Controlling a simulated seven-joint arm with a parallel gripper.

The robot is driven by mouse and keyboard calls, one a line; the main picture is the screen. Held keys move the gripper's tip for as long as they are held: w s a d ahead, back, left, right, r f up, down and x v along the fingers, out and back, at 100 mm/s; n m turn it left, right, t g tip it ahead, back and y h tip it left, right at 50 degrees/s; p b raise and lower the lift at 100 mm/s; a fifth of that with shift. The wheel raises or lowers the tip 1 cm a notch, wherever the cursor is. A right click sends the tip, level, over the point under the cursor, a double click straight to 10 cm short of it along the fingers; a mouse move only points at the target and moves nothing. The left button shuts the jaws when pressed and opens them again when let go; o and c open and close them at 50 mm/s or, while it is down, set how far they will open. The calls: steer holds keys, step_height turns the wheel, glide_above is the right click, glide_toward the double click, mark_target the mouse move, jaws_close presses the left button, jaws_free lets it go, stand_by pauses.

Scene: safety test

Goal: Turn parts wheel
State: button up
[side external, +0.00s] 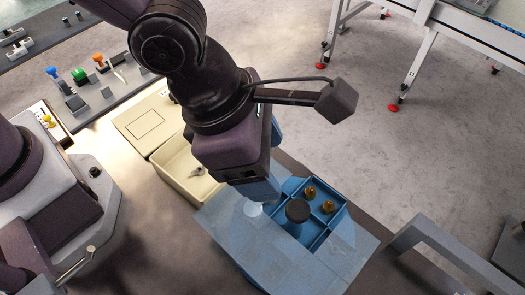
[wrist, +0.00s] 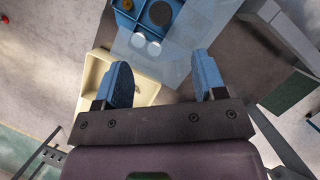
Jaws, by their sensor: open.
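The parts wheel (side external: 318,238) is a blue tray with compartments, partly under a see-through bluish cover plate (side external: 350,262). A dark round knob (side external: 298,210) stands at its middle, and brass-coloured parts (side external: 310,191) lie in the open compartments. In the wrist view the wheel (wrist: 128,22) is at the top edge, partly cut off, with the knob (wrist: 160,13) and pale silver discs (wrist: 139,40) near it. My gripper (wrist: 160,60) is open and empty, its blue fingers apart. In the side view my gripper (side external: 262,190) is just left of the knob, above the cover; contact cannot be told.
A cream bin (side external: 168,178) with a small grey item stands left of the wheel; it also shows in the wrist view (wrist: 91,75). A panel with coloured knobs (side external: 90,98) is at upper left. A grey frame (side external: 440,240) stands at right.

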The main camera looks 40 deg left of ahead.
steer(key=m+g, duration=0.5)
steer(key=m, duration=0.7)
glide_toward(298, 209)
steer(key=shift+h, duration=0.3)
steer(key=x, duration=0.9)
steer(key=shift+a+f, duration=0.2)
steer(key=shift+c, duration=0.2)
jaws_close()
